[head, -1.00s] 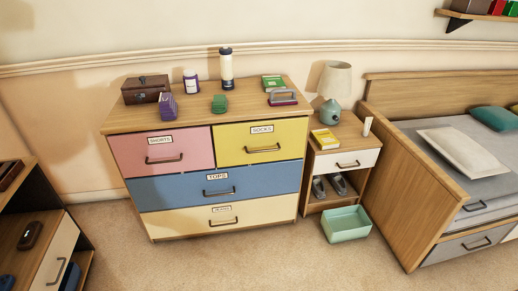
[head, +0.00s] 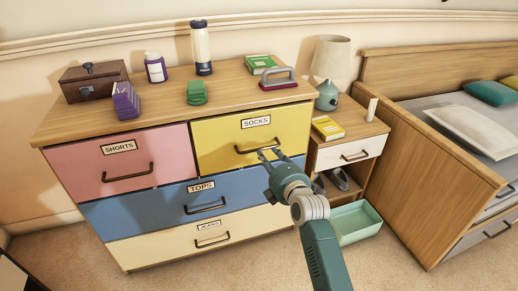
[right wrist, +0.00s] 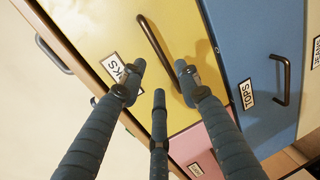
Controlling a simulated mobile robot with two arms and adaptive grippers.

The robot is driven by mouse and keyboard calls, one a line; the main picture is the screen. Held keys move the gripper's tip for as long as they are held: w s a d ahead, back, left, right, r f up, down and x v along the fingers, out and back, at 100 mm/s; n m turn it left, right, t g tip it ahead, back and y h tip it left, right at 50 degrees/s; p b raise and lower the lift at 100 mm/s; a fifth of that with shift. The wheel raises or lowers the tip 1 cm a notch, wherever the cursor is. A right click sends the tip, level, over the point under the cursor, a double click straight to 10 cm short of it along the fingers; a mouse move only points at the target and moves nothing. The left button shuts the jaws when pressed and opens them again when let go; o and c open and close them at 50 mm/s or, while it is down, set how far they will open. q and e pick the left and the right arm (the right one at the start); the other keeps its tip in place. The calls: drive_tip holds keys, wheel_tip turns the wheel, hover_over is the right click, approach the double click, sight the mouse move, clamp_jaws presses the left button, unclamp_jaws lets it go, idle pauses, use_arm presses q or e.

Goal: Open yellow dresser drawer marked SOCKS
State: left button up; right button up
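The yellow drawer (head: 222,134) marked SOCKS is at the top right of the dresser and is shut. Its label (head: 256,122) sits above a dark bar handle (head: 244,151). My right gripper (head: 269,154) is in front of this drawer, with its fingertips close to the right part of the handle. In the right wrist view the three fingers of my right gripper (right wrist: 159,76) are spread apart and empty. The handle (right wrist: 152,42) runs towards the gap between them there; I cannot tell whether they touch it. My left gripper is not in view.
Pink SHORTS (head: 90,174), blue TOPS (head: 140,212) and cream JEANS (head: 165,245) drawers are shut. Several items stand on the dresser top (head: 225,100). To the right are a nightstand (head: 372,133), a green bin (head: 358,222) and a bed (head: 420,175).

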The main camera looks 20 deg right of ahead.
sight(261, 149)
drive_tip(key=b+x, duration=0.1)
drive_tip(key=x, duration=0.6)
drive_tip(key=shift+w+f+b, duration=0.15)
drive_tip(key=shift+w+b, duration=0.05)
drive_tip(key=shift+b, duration=0.15)
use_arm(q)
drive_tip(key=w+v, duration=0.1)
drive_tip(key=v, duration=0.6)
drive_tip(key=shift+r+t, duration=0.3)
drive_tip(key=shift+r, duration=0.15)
use_arm(e)
drive_tip(key=shift+w, duration=0.55)
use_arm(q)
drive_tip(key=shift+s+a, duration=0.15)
use_arm(e)
clamp_jaws()
drive_tip(key=shift+f, duration=0.1)
